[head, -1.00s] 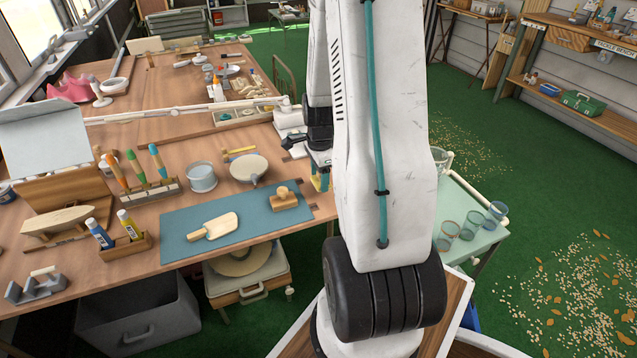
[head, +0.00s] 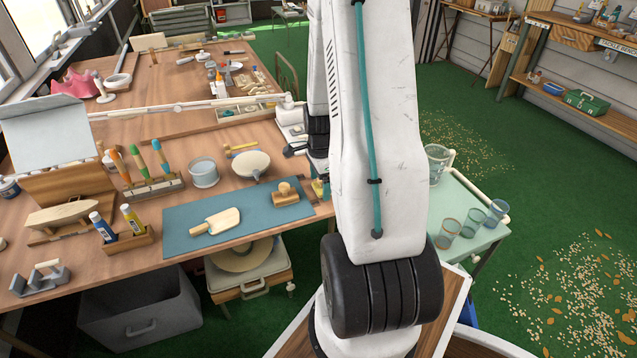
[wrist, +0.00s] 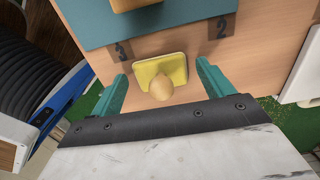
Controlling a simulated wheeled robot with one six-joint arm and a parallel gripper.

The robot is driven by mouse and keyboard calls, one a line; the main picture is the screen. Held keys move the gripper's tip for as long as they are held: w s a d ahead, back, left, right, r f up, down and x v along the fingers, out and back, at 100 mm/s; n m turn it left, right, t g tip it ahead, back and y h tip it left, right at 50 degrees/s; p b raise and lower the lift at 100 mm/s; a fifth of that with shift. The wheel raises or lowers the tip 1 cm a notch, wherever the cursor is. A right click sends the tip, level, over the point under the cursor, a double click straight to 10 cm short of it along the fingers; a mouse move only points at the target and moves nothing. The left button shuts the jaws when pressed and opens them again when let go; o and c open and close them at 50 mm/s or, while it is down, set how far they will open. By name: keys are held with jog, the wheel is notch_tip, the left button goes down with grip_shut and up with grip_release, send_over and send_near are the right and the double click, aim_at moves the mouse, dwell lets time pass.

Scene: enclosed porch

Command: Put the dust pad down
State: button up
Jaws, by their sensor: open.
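The dust pad, a yellow pad with a round wooden knob (wrist: 160,75), rests on the wooden bench top between the dark marks 3 and 2 in the wrist view. My gripper (wrist: 161,80) is open, with one teal finger on each side of the pad and visible gaps between. In the head view a small yellow part of the pad (head: 319,188) shows at the bench's right end, beside the blue mat (head: 180,237). My arm hides most of the gripper there.
A wooden block with a knob (head: 285,196) and a wooden paddle (head: 217,222) lie on the mat. A side cart (head: 483,241) with several glasses stands right of my arm.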

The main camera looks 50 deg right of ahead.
notch_tip(320, 180, up, 12)
jog(key=f, duration=0.1)
jog(key=w+a+r+n, duration=0.1)
jog(key=a+r+n, duration=0.5)
jog(key=a+r, duration=0.25)
jog(key=s+a+r+n, duration=0.3)
jog(key=s+a+n, duration=0.1)
jog(key=a+n, duration=0.2)
jog(key=s+a+r+n, duration=0.4)
jog(key=s+a+n, duration=0.1)
jog(key=a, duration=0.3)
jog(key=s+a+r+n+t, duration=0.1)
jog(key=s+a+r+n, duration=0.2)
jog(key=s+a+n, duration=0.2)
jog(key=a+n, duration=0.2)
jog(key=a, duration=0.1)
jog(key=shift+r, duration=0.25)
